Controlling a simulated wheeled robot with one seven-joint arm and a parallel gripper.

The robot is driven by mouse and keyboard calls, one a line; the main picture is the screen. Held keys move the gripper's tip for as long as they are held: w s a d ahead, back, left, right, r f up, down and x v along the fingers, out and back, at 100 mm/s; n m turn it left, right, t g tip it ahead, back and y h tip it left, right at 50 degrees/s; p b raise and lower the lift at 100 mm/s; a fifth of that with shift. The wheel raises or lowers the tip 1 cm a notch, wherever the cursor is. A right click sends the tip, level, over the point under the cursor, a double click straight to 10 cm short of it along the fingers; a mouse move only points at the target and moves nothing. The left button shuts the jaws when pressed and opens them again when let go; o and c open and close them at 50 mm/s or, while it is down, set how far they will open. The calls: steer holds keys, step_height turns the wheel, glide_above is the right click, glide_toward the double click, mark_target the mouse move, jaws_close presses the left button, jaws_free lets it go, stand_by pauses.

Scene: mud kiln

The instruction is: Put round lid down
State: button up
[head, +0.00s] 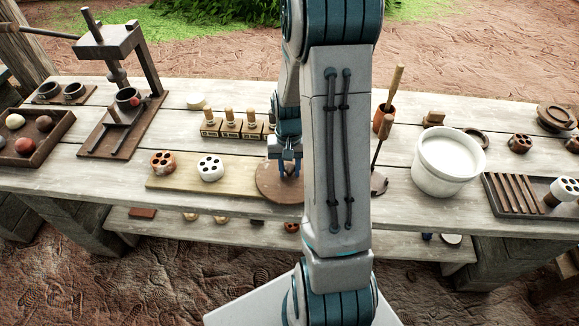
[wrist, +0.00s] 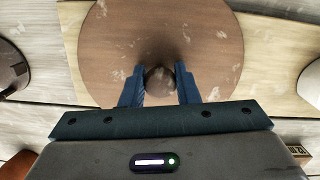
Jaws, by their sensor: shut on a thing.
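The round lid (head: 275,186) is a flat brown wooden disc with pale scuffs. In the head view it is at the middle of the table, over the right end of a pale board, partly hidden by my arm. In the wrist view the lid (wrist: 150,40) fills the upper middle. My gripper (head: 290,168) is above it, with its fingers shut on the lid's dark round knob. In the wrist view the gripper (wrist: 160,82) has a finger on each side of the knob (wrist: 160,80). I cannot tell whether the lid touches the board.
The pale board (head: 170,184) holds a brown holed piece (head: 163,162) and a white holed piece (head: 210,168). Several stamps (head: 229,124) stand behind. A white bucket (head: 448,162) and a slatted rack (head: 515,197) are at right. A wooden press (head: 115,100) stands at left.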

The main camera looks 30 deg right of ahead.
steer(key=shift+f, duration=0.2)
steer(key=shift+f, duration=0.15)
steer(key=o, duration=0.9)
step_height(320, 180, up, 11)
steer(key=w, duration=0.1)
steer(key=s+a+r+n+t, duration=0.1)
steer(key=s+a+r, duration=0.2)
steer(key=s+a, duration=0.1)
steer(key=s+a+r+n+t, duration=0.1)
steer(key=s+a+r+n, duration=0.1)
steer(key=s+a+r, duration=0.2)
steer(key=s+a+r+n+t, duration=0.2)
steer(key=s+a+r, duration=0.1)
steer(key=s, duration=0.3)
steer(key=shift+a+r+h, duration=0.15)
steer(key=shift+a+h, duration=0.15)
steer(key=shift+a, duration=0.2)
steer(key=shift+w, duration=0.1)
